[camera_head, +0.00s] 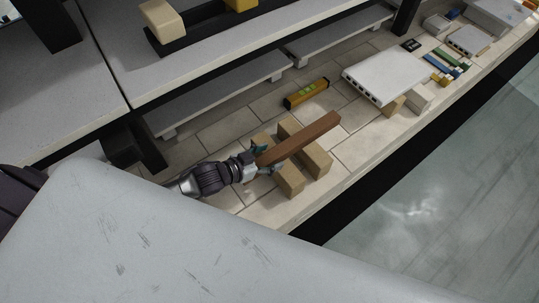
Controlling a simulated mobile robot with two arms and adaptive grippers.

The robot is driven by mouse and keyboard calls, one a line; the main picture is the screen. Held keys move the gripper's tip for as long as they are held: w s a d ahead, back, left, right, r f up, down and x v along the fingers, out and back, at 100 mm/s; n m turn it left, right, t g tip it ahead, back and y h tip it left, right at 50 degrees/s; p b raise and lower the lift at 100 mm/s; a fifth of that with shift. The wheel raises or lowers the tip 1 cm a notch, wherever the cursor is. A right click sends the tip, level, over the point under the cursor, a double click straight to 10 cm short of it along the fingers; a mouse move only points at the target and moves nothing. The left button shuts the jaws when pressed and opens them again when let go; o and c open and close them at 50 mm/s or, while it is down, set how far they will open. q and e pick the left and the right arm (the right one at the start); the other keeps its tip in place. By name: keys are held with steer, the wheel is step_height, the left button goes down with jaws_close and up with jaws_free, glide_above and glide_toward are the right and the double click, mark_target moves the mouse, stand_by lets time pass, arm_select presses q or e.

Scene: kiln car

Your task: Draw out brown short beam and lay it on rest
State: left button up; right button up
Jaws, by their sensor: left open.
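I cannot tell whether the fingers touch the beam. My right gripper is not in view.
A yellow level (306,94) lies behind the blocks. A white slab (386,72) sits to the right on small blocks. Grey shelves (225,92) run along the back left. The deck ends at a dark edge (400,133) in front. Bare tiles lie between level and slab.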

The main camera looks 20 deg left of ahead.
arm_select(q)
steer(key=shift+p+v, duration=2.55)
steer(key=shift+v, duration=1.25)
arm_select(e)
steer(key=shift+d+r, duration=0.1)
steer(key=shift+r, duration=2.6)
